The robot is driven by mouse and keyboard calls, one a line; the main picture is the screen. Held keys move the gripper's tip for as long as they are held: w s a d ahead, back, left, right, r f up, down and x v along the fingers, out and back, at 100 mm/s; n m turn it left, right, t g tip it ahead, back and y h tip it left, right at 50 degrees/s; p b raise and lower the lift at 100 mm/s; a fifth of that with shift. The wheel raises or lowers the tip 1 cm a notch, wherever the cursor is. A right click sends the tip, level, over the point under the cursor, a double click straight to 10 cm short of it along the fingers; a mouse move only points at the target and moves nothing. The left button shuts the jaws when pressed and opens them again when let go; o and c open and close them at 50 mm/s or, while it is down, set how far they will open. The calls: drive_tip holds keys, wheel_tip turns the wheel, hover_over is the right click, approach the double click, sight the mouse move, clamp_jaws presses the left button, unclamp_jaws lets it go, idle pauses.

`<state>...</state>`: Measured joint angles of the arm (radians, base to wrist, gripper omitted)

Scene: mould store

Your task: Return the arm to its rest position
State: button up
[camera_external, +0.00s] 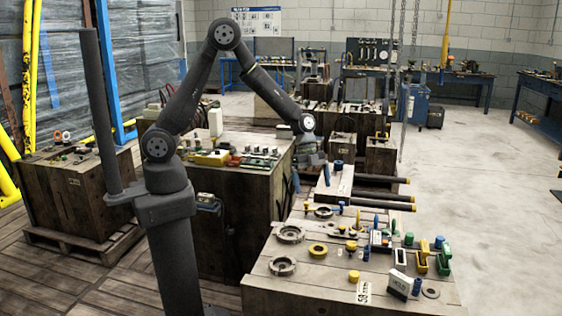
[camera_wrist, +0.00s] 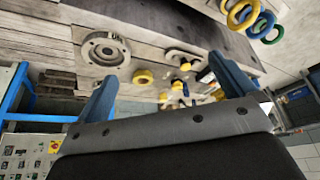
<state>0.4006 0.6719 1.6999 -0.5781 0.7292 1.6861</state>
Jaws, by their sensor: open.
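My arm rises from its base at the left of the external view, bends over at the top and reaches right. My gripper (camera_external: 311,178) hangs at its end, above the gap between the large wooden crate and the near wooden table. In the wrist view my gripper (camera_wrist: 162,70) shows two blue fingers spread wide, with nothing between them. The view past them is tilted, with a flanged metal ring (camera_wrist: 103,52) and yellow parts (camera_wrist: 185,67) beyond the fingertips. No contact with any thing shows.
The near wooden table (camera_external: 300,302) holds metal rings (camera_external: 290,234), a yellow ring (camera_external: 318,250), green and yellow blocks (camera_external: 443,260) and a white labelled block (camera_external: 399,284). The crate (camera_external: 235,225) behind carries small parts. Dark bars (camera_external: 375,197) jut right. Open floor (camera_external: 480,180) lies right.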

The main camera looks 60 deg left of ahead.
drive_tip(key=w+a+n+t, duration=0.2)
drive_tip(key=w+a+n, duration=0.3)
drive_tip(key=w+a, duration=0.8)
drive_tip(key=shift+w+a+r+n, duration=0.15)
drive_tip(key=shift+w+a+n, duration=0.2)
drive_tip(key=shift+a, duration=0.45)
